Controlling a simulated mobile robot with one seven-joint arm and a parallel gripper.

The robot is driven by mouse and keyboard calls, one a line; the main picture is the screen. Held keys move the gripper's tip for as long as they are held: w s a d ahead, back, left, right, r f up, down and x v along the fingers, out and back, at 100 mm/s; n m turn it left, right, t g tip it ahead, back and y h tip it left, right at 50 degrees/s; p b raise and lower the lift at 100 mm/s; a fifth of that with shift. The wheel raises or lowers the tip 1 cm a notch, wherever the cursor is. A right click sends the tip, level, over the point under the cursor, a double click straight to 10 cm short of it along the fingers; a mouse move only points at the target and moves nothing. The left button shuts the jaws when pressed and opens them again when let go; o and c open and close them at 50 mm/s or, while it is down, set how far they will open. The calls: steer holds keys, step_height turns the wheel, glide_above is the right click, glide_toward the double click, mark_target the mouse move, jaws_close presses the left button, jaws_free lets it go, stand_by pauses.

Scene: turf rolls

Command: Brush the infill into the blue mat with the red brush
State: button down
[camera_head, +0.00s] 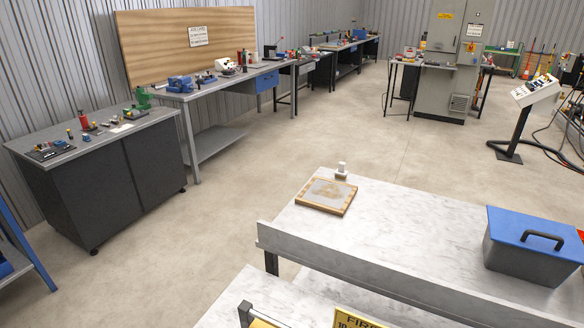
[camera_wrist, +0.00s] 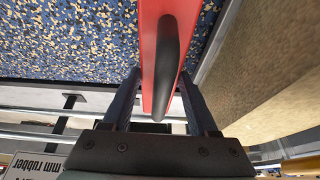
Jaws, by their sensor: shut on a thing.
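In the wrist view, my gripper (camera_wrist: 160,76) is shut on the red brush (camera_wrist: 149,50), with a finger on each side of its black grip. The brush runs up out of the picture, and its bristles are hidden. The blue mat (camera_wrist: 65,35), speckled tan and black, fills the upper left, and a strip shows right of the brush. I cannot tell whether the specks are loose infill or part of the mat. I cannot tell whether the brush touches the mat. Neither the gripper, the brush nor the blue mat shows in the head view.
In the head view, a marble-topped table (camera_head: 410,220) carries a wooden-framed board (camera_head: 326,195), a small white-topped item (camera_head: 341,170) and a grey bin with a blue lid (camera_head: 535,240). Workbenches (camera_head: 235,80) line the left wall. The concrete floor between is clear. A tan surface (camera_wrist: 262,65) borders the mat's right.

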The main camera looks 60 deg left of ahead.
steer(key=shift+f+b, duration=0.95)
steer(key=shift+f, duration=0.5)
stand_by(0.6)
steer(key=shift+p, duration=0.3)
steer(key=shift+w+d, duration=0.3)
steer(key=shift+d, duration=0.1)
steer(key=shift+w+d+p, duration=0.25)
steer(key=shift+w+d, duration=0.25)
steer(key=shift+d, duration=0.25)
steer(key=shift+w+d+p, duration=0.25)
steer(key=shift+w+d, duration=0.25)
steer(key=shift+d, duration=0.25)
steer(key=shift+w+d+p, duration=0.25)
steer(key=shift+w+d, duration=0.25)
steer(key=shift+d, duration=0.25)
steer(key=shift+s+a, duration=0.6)
steer(key=shift+a, duration=0.3)
steer(key=shift+s+a, duration=0.6)
steer(key=shift+a, duration=0.3)
steer(key=shift+s+a, duration=0.6)
steer(key=shift+a, duration=0.3)
steer(key=shift+d, duration=0.1)
